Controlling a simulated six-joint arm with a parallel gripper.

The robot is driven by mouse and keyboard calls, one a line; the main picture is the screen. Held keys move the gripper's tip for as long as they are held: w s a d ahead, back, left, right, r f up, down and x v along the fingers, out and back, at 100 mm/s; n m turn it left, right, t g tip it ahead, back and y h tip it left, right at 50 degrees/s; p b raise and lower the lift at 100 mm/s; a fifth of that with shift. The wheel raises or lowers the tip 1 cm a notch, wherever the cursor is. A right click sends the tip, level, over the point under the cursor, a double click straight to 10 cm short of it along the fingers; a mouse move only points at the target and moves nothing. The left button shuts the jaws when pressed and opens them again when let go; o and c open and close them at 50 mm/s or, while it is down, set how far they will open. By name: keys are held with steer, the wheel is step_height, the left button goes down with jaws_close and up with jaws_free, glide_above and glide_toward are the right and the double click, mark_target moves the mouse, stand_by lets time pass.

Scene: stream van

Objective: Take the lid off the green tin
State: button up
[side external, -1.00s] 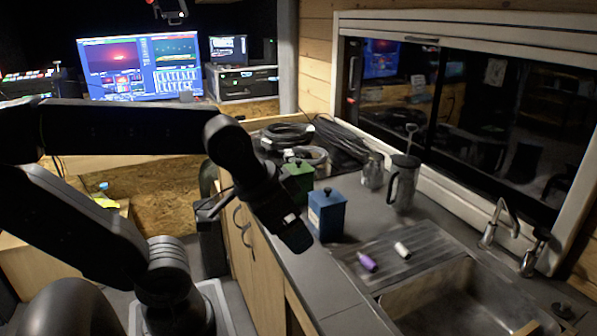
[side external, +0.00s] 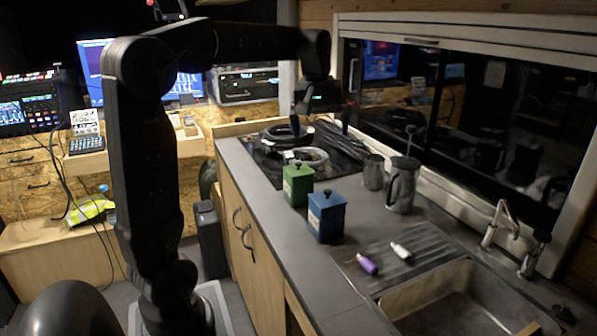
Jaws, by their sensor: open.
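The green tin (side external: 298,188) stands upright on the dark counter, with its lid (side external: 298,167) on top and a dark knob on the lid. A blue tin (side external: 326,219) with a similar knobbed lid stands just in front of it, to the right. My gripper (side external: 323,105) is raised above the back of the counter, above and behind the green tin and clear of it. It is open and looks empty, though its fingers are small and dark against the background.
Coiled cables (side external: 290,137) lie on the counter behind the tins. A metal cup (side external: 373,172) and a metal pitcher (side external: 401,186) stand to the right, near the window. A purple bottle (side external: 367,263) and a white bottle (side external: 401,251) lie on the drainboard beside the sink (side external: 445,300).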

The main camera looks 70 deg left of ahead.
mark_target(298, 162)
steer(key=w+a+f+n+g+h, duration=0.1)
steer(key=a+n, duration=0.2)
steer(key=a, duration=0.5)
steer(key=w+a+f+n+g, duration=0.1)
steer(key=a+f+n, duration=0.15)
steer(key=a, duration=0.45)
steer(key=shift+n, duration=0.35)
steer(key=f, duration=1.2)
steer(key=shift+s+a+f, duration=0.1)
steer(key=shift+a+f, duration=0.15)
steer(key=shift+f, duration=0.15)
steer(key=c, duration=0.8)
steer(key=shift+c, duration=0.2)
steer(key=shift+r, duration=0.1)
